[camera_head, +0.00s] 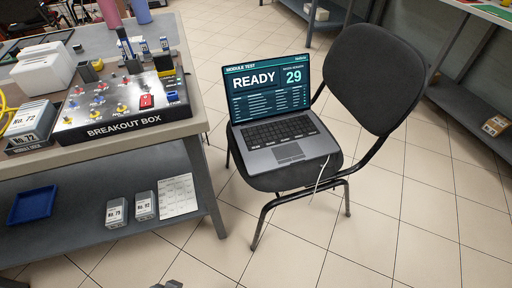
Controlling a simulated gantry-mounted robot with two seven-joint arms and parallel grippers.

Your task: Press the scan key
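An open laptop (283,122) sits on the seat of a black chair, its keyboard (281,130) facing up. Its screen (267,88) reads "MODULE TEST", "READY" and "29". Small pale labels run along the front edge of the keyboard, too small to read, so I cannot tell which key is the scan key. A small grey piece at the bottom edge looks like the tip of my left gripper (168,284). It is well below and left of the laptop, apart from it, and mostly cut off. My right gripper is not in view.
The black chair (372,75) has its backrest right of the laptop. A white cable (321,172) hangs off the seat. A workbench at left carries a breakout box (110,125) and a No. 72 module (32,120). Its lower shelf (90,238) holds two modules and a blue tray (32,205). Tiled floor lies between.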

